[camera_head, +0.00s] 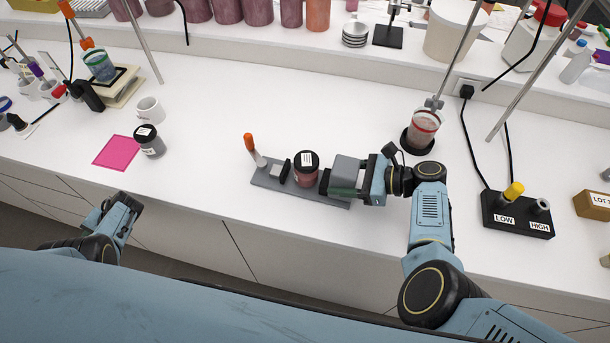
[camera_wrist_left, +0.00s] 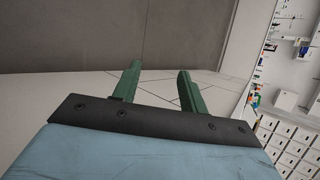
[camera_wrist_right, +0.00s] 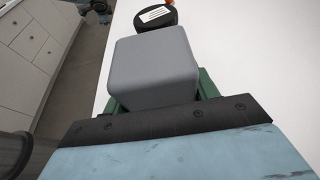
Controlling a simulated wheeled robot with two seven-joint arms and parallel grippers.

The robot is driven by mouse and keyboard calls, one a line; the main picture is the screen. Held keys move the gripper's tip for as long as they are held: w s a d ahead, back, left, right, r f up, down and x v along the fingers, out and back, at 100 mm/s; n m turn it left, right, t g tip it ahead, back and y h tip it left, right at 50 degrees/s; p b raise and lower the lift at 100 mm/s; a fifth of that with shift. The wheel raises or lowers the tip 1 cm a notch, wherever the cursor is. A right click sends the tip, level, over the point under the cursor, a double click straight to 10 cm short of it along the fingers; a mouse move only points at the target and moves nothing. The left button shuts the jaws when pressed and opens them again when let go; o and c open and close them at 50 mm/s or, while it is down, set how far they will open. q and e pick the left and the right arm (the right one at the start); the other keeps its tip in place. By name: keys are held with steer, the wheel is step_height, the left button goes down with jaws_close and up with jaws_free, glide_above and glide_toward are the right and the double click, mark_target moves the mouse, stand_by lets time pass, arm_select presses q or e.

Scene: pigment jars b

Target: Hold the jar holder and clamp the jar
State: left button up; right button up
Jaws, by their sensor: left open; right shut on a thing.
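The jar holder (camera_head: 262,179) is a grey base plate on the white bench. An orange-tipped lever (camera_head: 249,143) and a small clamp block stand at its left, and a grey block (camera_head: 348,170) at its right. A jar with a black lid and reddish body (camera_head: 306,177) stands upright between them; whether the clamp touches it I cannot tell. My right gripper (camera_head: 345,188) is shut on the grey block, which also fills the right wrist view (camera_wrist_right: 155,70) between green fingers. My left gripper (camera_head: 127,203) is open and empty off the bench's front edge; its fingers (camera_wrist_left: 158,85) are apart.
A second black-lidded jar (camera_head: 150,145) stands by a pink mat (camera_head: 115,152) at left, near a white mug (camera_head: 150,110). A black LOW/HIGH box (camera_head: 517,214) is at right. A beaker (camera_head: 423,128) stands behind my right arm. The bench between mat and holder is clear.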

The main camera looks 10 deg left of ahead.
arm_select(q)
steer(key=a+r+n+g+h, duration=0.35)
steer(key=r+n, duration=0.35)
steer(key=r, duration=0.7)
steer(key=a+r+n+g+h, duration=0.2)
steer(key=a+r+n+g, duration=0.3)
steer(key=r, duration=1)
steer(key=w+d+n+t, duration=0.3)
steer(key=w+d+t, duration=0.4)
steer(key=w, duration=0.8)
steer(key=m+t+h, duration=0.4)
steer(key=t, duration=0.2)
glide_above(248, 136)
steer(key=shift+y, duration=0.25)
step_height(248, 136, down, 11)
steer(key=shift+f, duration=0.15)
